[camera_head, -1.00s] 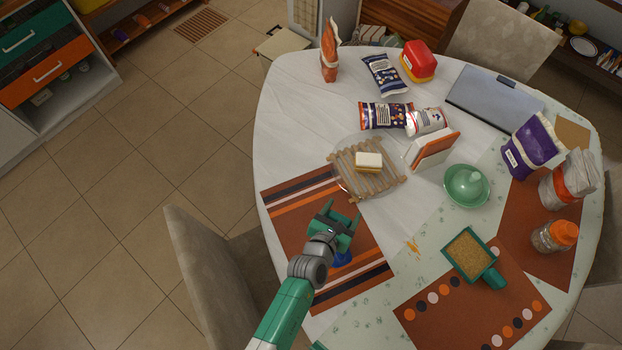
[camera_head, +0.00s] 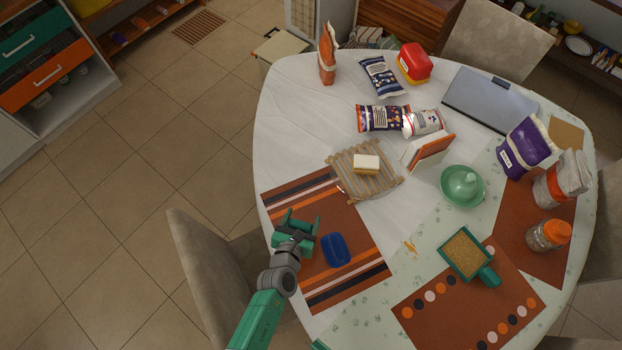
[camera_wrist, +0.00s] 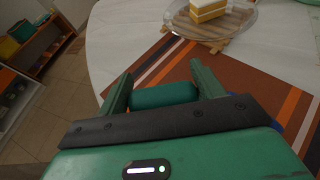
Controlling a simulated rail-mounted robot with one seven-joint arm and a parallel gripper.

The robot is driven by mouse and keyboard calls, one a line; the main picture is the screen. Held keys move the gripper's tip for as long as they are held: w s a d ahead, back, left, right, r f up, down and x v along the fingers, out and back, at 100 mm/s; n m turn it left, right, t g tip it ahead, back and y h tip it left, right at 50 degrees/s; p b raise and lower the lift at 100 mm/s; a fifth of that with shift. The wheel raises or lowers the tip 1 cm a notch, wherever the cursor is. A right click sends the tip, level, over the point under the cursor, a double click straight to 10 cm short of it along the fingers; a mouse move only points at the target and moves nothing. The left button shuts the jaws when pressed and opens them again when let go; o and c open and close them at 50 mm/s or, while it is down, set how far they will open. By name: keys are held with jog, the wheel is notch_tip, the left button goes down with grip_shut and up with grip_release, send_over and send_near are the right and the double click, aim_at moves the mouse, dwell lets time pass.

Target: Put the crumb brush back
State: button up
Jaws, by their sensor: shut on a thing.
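My gripper (camera_head: 302,222) is above the left edge of the striped placemat, near the table's left rim. In the wrist view, my gripper (camera_wrist: 165,92) is shut on a rounded teal-green thing (camera_wrist: 165,95). It is probably the crumb brush; only a short bar shows between the fingers, and any bristles are hidden. A dark blue oblong thing (camera_head: 335,250) lies on the striped placemat (camera_head: 350,282), right of my gripper and apart from it. I cannot tell whether it belongs with the brush.
A slatted wooden board (camera_head: 385,184) with a cake slice (camera_head: 366,164) is beyond the placemat. A chair (camera_head: 212,265) stands by the table's left edge. White cloth left of the board is clear.

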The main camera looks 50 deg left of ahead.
jog(key=b+x, duration=1)
jog(key=x, duration=0.2)
jog(key=shift+a+f+b, duration=0.25)
jog(key=shift+f+b, duration=0.05)
jog(key=shift+b, duration=0.1)
jog(key=shift+r+p, duration=0.25)
jog(key=shift+p, duration=0.05)
jog(key=shift+f, duration=0.2)
jog(key=o, duration=1.1)
jog(key=shift+r, duration=0.2)
jog(key=p+v, duration=1)
jog(key=v, duration=0.1)
jog(key=shift+r+p, duration=0.3)
jog(key=shift+p, duration=0.1)
jog(key=shift+s+d+f, duration=0.1)
jog(key=shift+s+d, duration=0.2)
jog(key=shift+s, duration=0.1)
